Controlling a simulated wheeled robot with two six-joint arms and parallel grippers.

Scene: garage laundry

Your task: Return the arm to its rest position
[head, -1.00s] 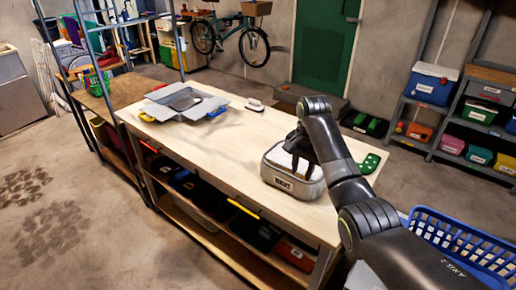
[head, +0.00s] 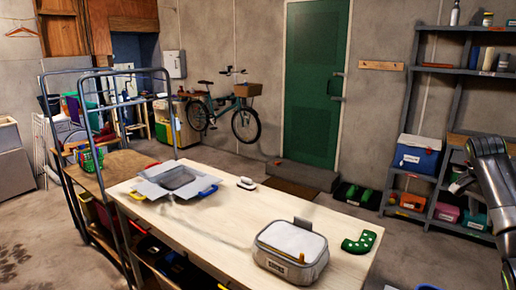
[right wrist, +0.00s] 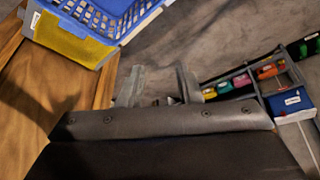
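My right arm (head: 492,175) is at the right edge of the head view, raised in front of the shelves. Its gripper (head: 460,183) is small and partly hidden there, clear of the workbench. In the right wrist view my right gripper (right wrist: 160,88) shows two grey fingers spread apart with nothing held between them. My left arm and gripper are in neither view. The grey case with a white top (head: 291,241) stands upright on the workbench (head: 225,222), apart from my gripper.
A green dotted piece (head: 359,243), a small white-topped brush or iron (head: 246,183) and an open grey box (head: 177,182) lie on the bench. Shelves with bins (head: 427,185) stand at right. A blue basket (right wrist: 135,15) is near my right gripper in the wrist view.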

